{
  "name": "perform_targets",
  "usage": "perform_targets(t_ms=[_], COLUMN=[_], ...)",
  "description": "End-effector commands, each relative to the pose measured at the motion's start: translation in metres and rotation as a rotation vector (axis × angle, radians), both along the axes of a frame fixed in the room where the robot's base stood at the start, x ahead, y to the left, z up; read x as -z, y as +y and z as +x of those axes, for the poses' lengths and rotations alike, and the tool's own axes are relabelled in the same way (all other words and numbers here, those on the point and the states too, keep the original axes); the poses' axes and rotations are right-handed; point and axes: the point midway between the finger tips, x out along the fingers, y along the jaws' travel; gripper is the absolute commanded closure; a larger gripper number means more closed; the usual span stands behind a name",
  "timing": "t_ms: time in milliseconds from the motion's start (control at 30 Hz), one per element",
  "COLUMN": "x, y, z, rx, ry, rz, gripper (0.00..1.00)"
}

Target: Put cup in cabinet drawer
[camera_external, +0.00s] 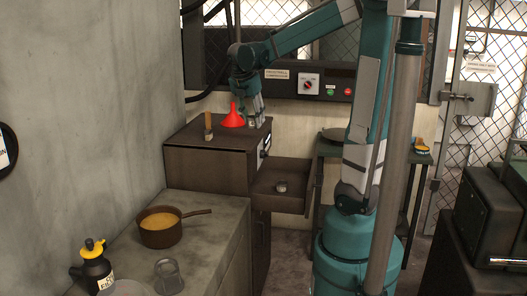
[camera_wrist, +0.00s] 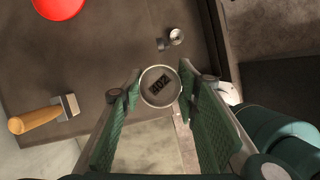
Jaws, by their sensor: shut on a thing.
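A small round metal cup (camera_wrist: 146,93) with dark lettering inside its bottom sits between my fingertips in the wrist view, seen from above. My gripper (camera_external: 253,122) is shut on it, above the right part of the cabinet top. In the external view I cannot make the cup out clearly from the fingers. The brown cabinet (camera_external: 205,163) stands against the wall. Its drawer (camera_external: 276,201) is pulled open to the right, below my gripper. A small metal item (camera_external: 281,187) lies in the drawer.
A pot (camera_external: 160,233), a metal jug (camera_external: 169,278) and a black-yellow bottle (camera_external: 95,267) are on the front counter. Much of the drawer floor is free.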

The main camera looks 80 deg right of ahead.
Motion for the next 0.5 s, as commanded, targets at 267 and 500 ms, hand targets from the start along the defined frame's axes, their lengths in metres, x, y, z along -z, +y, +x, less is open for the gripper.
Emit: perform_targets(t_ms=[267,500], x=[0.001,0.001], y=[-0.024,-0.034], z=[-0.075,-0.122], rx=[0.241,0.397], ry=[0.005,0.009], rz=[-0.010,-0.021], gripper=[0.80,0.80])
